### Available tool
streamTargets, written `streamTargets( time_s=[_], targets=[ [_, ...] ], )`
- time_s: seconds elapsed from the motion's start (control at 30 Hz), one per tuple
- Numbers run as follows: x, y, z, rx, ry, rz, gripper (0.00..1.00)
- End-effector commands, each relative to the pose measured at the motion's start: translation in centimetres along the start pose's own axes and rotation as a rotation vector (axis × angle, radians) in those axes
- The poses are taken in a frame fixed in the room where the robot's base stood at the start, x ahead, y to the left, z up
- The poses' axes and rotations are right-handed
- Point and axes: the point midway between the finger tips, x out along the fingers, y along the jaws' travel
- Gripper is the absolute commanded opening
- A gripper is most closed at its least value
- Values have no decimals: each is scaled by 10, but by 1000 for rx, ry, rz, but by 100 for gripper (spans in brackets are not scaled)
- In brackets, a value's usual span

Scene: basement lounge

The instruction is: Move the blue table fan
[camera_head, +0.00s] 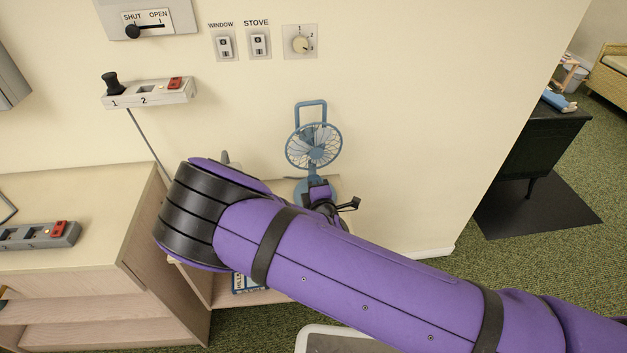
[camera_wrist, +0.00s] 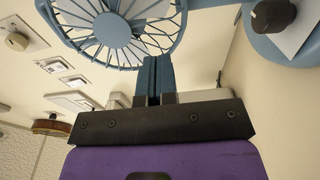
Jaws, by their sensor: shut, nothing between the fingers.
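The blue table fan (camera_head: 314,147) stands upright against the wall on a low wooden shelf top, with a round wire cage and a square handle on top. In the wrist view the fan's cage (camera_wrist: 112,30) fills the upper left, and its base with a dark knob (camera_wrist: 272,15) is at the upper right. My gripper (camera_wrist: 154,62) is shut and empty, its fingertips close to the fan between cage and base. I cannot tell whether they touch it. In the head view my arm and wrist hide the lower part of the fan and most of my gripper.
A wall panel with a black knob and red switch (camera_head: 148,94) is left of the fan. Labelled switches (camera_head: 258,42) and a dial (camera_head: 301,43) are above. A wooden cabinet (camera_head: 75,185) stands at left. Green carpet (camera_head: 440,270) lies clear at right, before a dark desk (camera_head: 535,140).

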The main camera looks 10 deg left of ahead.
Motion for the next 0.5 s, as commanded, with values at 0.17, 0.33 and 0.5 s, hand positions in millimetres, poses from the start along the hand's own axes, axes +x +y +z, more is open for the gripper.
streamTargets(
  time_s=[0.17, 0.33, 0.5],
  targets=[
    [-24, 0, 0, 0, -1, -1, 0],
    [-50, 0, 0, -1, 0, -2, 0],
    [-74, 0, 0, 0, 0, -2, 0]
  ],
)
